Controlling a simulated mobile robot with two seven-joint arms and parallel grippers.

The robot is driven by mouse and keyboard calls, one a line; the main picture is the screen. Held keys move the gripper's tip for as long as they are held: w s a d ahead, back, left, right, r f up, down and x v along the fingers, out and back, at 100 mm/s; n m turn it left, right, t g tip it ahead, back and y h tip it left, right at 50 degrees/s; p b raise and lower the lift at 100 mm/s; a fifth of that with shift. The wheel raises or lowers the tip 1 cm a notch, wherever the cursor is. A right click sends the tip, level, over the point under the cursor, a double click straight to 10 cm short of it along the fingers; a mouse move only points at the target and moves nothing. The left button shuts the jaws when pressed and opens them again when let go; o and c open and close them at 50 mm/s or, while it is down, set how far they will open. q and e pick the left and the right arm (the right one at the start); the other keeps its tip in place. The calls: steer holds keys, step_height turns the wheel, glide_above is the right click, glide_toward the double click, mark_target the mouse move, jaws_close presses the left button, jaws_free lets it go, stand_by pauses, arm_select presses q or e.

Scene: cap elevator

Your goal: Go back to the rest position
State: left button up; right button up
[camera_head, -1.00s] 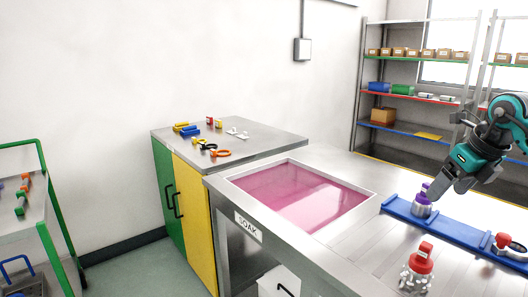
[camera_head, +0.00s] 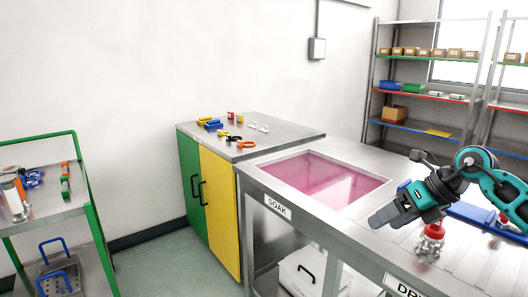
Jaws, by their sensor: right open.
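My right gripper (camera_head: 376,220) hangs over the steel bench between the pink tank and the red-capped bottle. It is open, with nothing visible in it. Its arm comes in from the right and crosses in front of the blue rail (camera_head: 478,211). The purple-topped piece on the rail is hidden behind my arm. My left gripper is not in view.
The SOAK tank (camera_head: 330,182) with pink liquid is sunk in the bench. A green and yellow cabinet (camera_head: 220,205) with small tools on top stands left of it. A green-framed cart (camera_head: 84,190) is at far left. Open floor lies between cart and cabinet. Shelves stand behind.

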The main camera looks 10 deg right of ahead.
steer(key=s+a+f+m+t+y, duration=0.25)
steer(key=a+m+y, duration=0.3)
steer(key=a, duration=0.45)
steer(key=s+a+f+m+t+y, duration=0.2)
steer(key=a+f+m+t+y, duration=0.3)
steer(key=a, duration=0.4)
steer(key=s+f+m+g+h, duration=0.1)
steer(key=s+f+m+h, duration=0.6)
steer(key=f+m, duration=0.3)
steer(key=s+f+m+g+h, duration=0.1)
steer(key=s+f+m+h, duration=0.6)
steer(key=m, duration=0.8)
step_height(320, 180, down, 4)
steer(key=s, duration=0.2)
steer(key=shift+s+d, duration=0.35)
steer(key=shift+f+m, duration=0.1)
steer(key=shift+m, duration=0.15)
steer(key=shift+c, duration=0.4)
